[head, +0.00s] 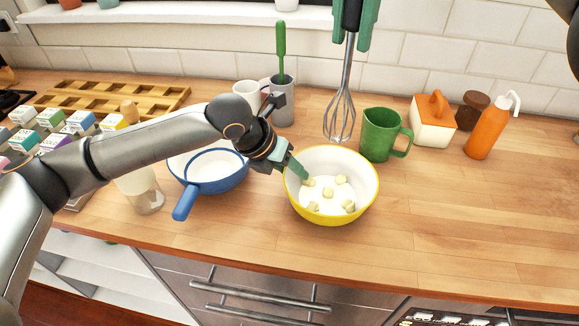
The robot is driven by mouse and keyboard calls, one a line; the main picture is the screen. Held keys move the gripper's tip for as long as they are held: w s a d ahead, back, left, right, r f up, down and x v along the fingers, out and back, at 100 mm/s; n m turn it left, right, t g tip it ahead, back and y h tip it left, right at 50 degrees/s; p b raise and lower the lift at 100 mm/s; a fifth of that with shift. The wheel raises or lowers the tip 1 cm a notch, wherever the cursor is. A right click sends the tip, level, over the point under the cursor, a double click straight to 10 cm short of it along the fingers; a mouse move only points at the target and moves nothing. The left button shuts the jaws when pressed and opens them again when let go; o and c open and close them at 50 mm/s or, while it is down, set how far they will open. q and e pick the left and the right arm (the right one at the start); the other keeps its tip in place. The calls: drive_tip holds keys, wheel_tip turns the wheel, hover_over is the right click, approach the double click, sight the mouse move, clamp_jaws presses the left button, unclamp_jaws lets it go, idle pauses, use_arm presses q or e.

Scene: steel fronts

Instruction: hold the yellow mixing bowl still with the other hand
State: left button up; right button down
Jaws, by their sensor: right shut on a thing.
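The yellow mixing bowl (331,213) stands upright on the wooden counter, with several pale chunks (341,180) on its white inside. My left gripper (297,170) is at the bowl's left rim, its green fingers overlapping the rim in the picture. Whether its fingers are apart or closed on the rim is hidden by the angle. My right gripper (352,28) is shut on a whisk (342,108) at the top of the head view. The whisk hangs upright with its wires above and behind the bowl.
A blue pan (183,205) is left of the bowl, partly under my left arm. A green jug (380,135) stands close behind the bowl on the right. An orange bottle (484,130) and an orange-lidded box (432,122) are further right. The front-right counter is clear.

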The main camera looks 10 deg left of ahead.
use_arm(q)
clamp_jaws()
idle(1.6)
drive_tip(key=c, duration=0.5)
unclamp_jaws()
drive_tip(key=shift+c, duration=0.2)
clamp_jaws()
drive_tip(key=shift+f, duration=0.2)
idle(1.0)
drive_tip(key=shift+s, duration=0.1)
